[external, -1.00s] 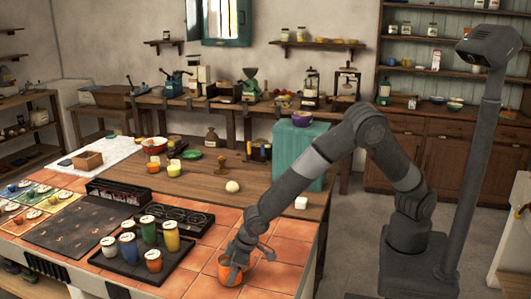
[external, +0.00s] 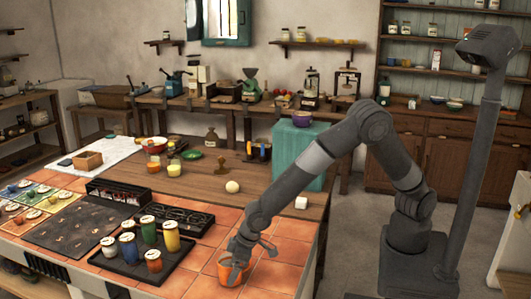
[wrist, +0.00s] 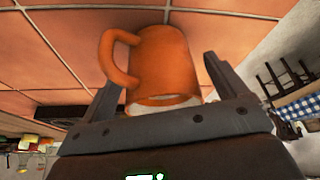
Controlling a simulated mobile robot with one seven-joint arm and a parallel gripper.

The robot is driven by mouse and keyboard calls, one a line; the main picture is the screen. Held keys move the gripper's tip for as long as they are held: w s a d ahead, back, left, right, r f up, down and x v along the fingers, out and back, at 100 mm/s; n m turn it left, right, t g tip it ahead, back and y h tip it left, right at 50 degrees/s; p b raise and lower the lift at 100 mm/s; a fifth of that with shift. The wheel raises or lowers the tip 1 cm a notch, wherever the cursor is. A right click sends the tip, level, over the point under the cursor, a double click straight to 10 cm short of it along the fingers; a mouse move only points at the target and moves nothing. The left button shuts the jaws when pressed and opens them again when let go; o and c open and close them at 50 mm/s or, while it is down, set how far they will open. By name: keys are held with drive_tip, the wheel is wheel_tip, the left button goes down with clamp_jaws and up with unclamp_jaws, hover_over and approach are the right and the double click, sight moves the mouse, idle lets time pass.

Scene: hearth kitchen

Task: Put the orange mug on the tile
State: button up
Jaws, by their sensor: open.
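The orange mug (external: 226,271) stands on the terracotta-tiled counter (external: 284,250) near its front edge. In the wrist view the orange mug (wrist: 165,65) is between the two fingers of my gripper (wrist: 158,76), its handle towards the left finger. My gripper (external: 238,262) is open around the mug, with a gap beside the right finger. Small coloured square tiles (external: 44,190) lie at the counter's left end with small items on them. I cannot tell which tile the task means.
A black tray (external: 125,268) with several coloured jars stands left of the mug. Behind it are a burner unit (external: 178,216) and a dark flat panel (external: 75,230). Bare tiles lie right of the mug.

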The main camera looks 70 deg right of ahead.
drive_tip(key=v, duration=1)
drive_tip(key=shift+r, duration=0.25)
drive_tip(key=shift+s+d, duration=0.1)
